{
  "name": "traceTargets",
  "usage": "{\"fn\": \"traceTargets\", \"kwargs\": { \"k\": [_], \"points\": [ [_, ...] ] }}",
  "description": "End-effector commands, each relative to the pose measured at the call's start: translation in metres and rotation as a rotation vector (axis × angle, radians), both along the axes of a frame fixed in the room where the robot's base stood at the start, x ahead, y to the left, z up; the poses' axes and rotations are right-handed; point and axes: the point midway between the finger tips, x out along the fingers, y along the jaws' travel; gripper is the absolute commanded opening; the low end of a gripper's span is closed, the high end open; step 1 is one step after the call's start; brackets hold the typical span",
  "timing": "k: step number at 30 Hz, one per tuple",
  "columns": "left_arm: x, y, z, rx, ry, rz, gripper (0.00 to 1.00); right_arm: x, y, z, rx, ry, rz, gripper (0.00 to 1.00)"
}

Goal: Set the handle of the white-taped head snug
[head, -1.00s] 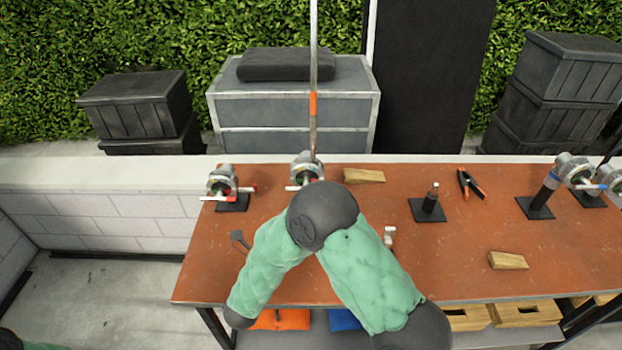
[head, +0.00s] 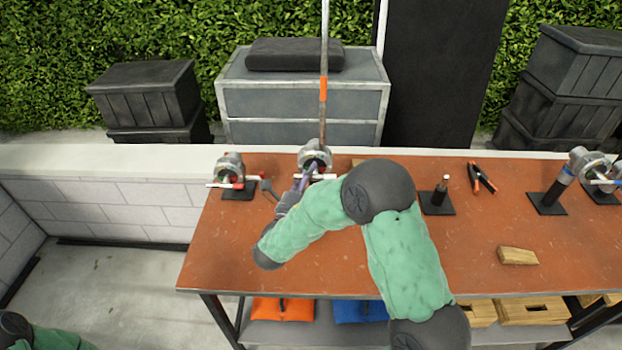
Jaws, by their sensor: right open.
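Two grey grip heads stand at the back left of the orange-brown bench. The left head (head: 229,165) has a bar with pale and red parts. The middle head (head: 314,156) holds an upright rod with an orange band, and a pale handle (head: 326,177) shows at its front. White tape cannot be clearly made out on either. My right gripper (head: 284,191) is open, just in front and left of the middle head, close to its handle. My forearm partly covers it, and I cannot tell whether it touches the handle. My left gripper is out of view.
A blue-banded head (head: 576,164) and another head (head: 607,178) stand at the right end. A short post on a black base (head: 437,204), a clamp (head: 481,178) and a wooden wedge (head: 517,256) lie between. The bench's (head: 225,262) front left is clear.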

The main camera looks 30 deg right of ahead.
Motion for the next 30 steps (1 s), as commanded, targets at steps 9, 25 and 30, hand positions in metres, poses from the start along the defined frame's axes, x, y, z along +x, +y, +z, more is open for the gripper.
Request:
{"fn": "traceTargets", "kwargs": {
  "k": [9,25,30],
  "points": [
    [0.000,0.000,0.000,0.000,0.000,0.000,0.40,0.000,0.000,0.000,0.000,0.000,0.000,0.09],
    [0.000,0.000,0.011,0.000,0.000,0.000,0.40,0.000,0.001,0.005,0.065,-0.046,-0.001,0.00],
    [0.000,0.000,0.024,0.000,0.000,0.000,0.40,0.000,0.001,0.008,0.164,-0.107,-0.001,0.00]
  ]
}}
